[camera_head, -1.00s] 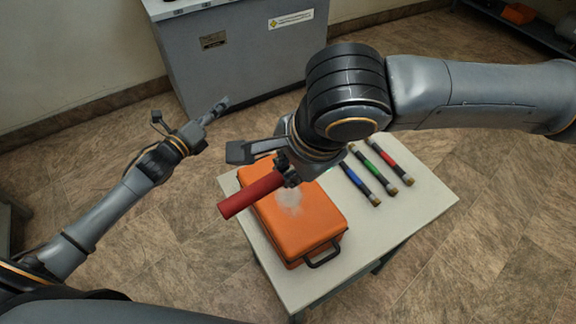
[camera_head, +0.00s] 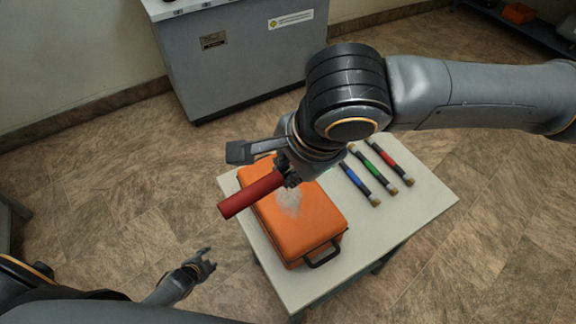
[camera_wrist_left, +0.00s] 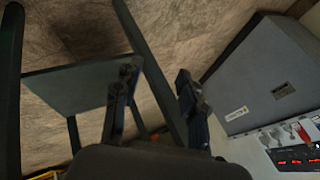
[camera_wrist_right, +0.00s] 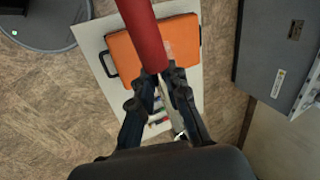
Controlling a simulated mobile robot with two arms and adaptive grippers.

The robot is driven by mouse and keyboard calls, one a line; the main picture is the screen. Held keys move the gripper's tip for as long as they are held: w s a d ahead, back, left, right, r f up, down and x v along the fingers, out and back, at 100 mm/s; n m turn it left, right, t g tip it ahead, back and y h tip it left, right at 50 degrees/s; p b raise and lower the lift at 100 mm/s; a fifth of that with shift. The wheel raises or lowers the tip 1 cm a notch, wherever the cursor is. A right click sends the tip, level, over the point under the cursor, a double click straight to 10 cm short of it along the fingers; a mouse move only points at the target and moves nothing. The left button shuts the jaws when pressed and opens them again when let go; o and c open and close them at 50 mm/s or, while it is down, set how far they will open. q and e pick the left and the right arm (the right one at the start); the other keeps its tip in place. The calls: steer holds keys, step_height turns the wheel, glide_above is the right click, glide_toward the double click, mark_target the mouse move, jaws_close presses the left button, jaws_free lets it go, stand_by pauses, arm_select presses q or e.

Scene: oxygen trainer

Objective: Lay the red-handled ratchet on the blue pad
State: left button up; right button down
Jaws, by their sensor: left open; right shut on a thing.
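The red-handled ratchet (camera_head: 250,195) is in my right gripper (camera_head: 287,172), above an orange case on a white table. In the right wrist view its red handle (camera_wrist_right: 146,38) sticks out beyond the shut fingers (camera_wrist_right: 161,76), and a narrow metal part shows below them. The ratchet's head is mostly hidden in the head view. My left gripper (camera_head: 205,259) is open and empty, low over the floor left of the table. Its spread fingers (camera_wrist_left: 158,78) show in the left wrist view. I cannot make out a blue pad in any view.
The orange case (camera_head: 312,222) lies on the white table (camera_head: 415,205). Blue (camera_head: 359,184), green (camera_head: 374,169) and red (camera_head: 390,163) tubes lie on its right side. A grey cabinet (camera_head: 240,60) stands behind. The left wrist view shows a dark table-like top (camera_wrist_left: 65,95).

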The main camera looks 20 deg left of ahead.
arm_select(q)
steer(key=s+d+f+n+g, duration=0.2)
steer(key=s+d+f, duration=0.1)
steer(key=s, duration=0.6)
steer(key=s+d+f+n+g, duration=0.2)
steer(key=s+d+f+n, duration=0.1)
steer(key=s, duration=0.6)
steer(key=s+d+f+n+g, duration=0.2)
steer(key=s+d+f, duration=0.3)
steer(key=s, duration=0.4)
steer(key=shift+s+d+n+h, duration=0.15)
steer(key=shift+d+n+h, duration=0.3)
steer(key=shift+n, duration=0.25)
arm_select(e)
steer(key=shift+d+r, duration=0.1)
steer(key=shift+d+n, duration=0.2)
steer(key=shift+n, duration=0.2)
arm_select(q)
steer(key=shift+d, duration=0.1)
arm_select(e)
steer(key=d+f+n+g, duration=0.1)
steer(key=d+f+n, duration=0.2)
steer(key=d, duration=1)
steer(key=d+f+n+g+y, duration=0.1)
steer(key=d+f+n, duration=0.3)
steer(key=d, duration=1)
step_height(320, 180, down, 3)
steer(key=shift+w+f+g, duration=0.1)
steer(key=shift+w+g, duration=0.3)
steer(key=shift+a, duration=0.1)
